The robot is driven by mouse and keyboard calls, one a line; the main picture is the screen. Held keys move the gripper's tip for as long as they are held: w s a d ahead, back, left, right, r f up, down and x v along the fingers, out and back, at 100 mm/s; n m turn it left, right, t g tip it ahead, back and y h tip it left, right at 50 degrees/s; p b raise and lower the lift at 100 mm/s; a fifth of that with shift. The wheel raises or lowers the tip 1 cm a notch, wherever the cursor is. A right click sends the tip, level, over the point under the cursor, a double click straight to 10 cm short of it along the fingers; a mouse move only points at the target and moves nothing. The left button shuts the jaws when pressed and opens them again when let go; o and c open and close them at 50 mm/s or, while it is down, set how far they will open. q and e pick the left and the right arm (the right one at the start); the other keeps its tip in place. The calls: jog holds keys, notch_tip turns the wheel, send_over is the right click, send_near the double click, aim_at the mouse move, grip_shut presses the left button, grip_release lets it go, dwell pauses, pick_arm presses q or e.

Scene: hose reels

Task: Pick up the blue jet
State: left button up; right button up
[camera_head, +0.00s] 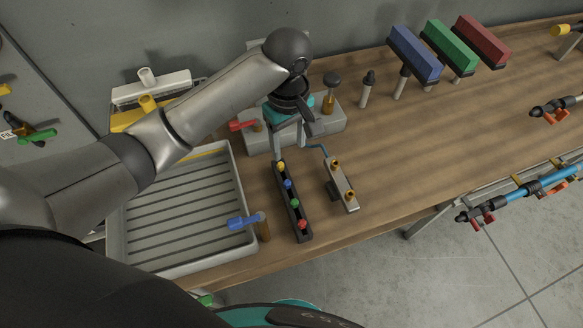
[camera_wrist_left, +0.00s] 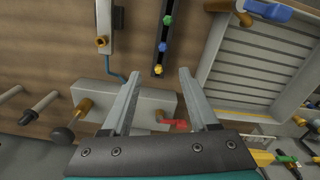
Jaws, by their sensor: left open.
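The blue jet (camera_head: 288,184) is a small blue-topped piece in a narrow black strip (camera_head: 304,238), between a yellow jet (camera_head: 281,166) and a green jet (camera_head: 294,203). A red jet (camera_head: 302,224) sits at the near end. In the left wrist view the blue jet (camera_wrist_left: 162,47) shows beyond the yellow jet (camera_wrist_left: 158,70). My left gripper (camera_head: 290,147) is open and empty, above the bench near the strip's far end. In the left wrist view its fingertips (camera_wrist_left: 159,73) are apart on both sides of the yellow jet. My right gripper is not in view.
A grey ribbed tray (camera_head: 175,215) with a blue-handled tap (camera_head: 247,220) stands left of the strip. A metal block with brass fittings (camera_head: 343,187) lies close to its right. A grey block with a red handle (camera_head: 242,125) stands behind. The bench right of the metal block is clear.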

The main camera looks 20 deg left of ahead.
pick_arm(q)
send_near(287, 182)
jog(key=shift+d+b, duration=0.15)
jog(key=shift+b, duration=0.25)
notch_tip(287, 182, down, 4)
jog(key=shift+r, duration=0.25)
jog(key=shift+f, duration=0.15)
jog(key=shift+f+b, duration=0.3)
notch_tip(287, 182, down, 4)
jog(key=shift+r+b, duration=0.15)
jog(key=shift+b, duration=0.15)
jog(key=shift+f, duration=0.45)
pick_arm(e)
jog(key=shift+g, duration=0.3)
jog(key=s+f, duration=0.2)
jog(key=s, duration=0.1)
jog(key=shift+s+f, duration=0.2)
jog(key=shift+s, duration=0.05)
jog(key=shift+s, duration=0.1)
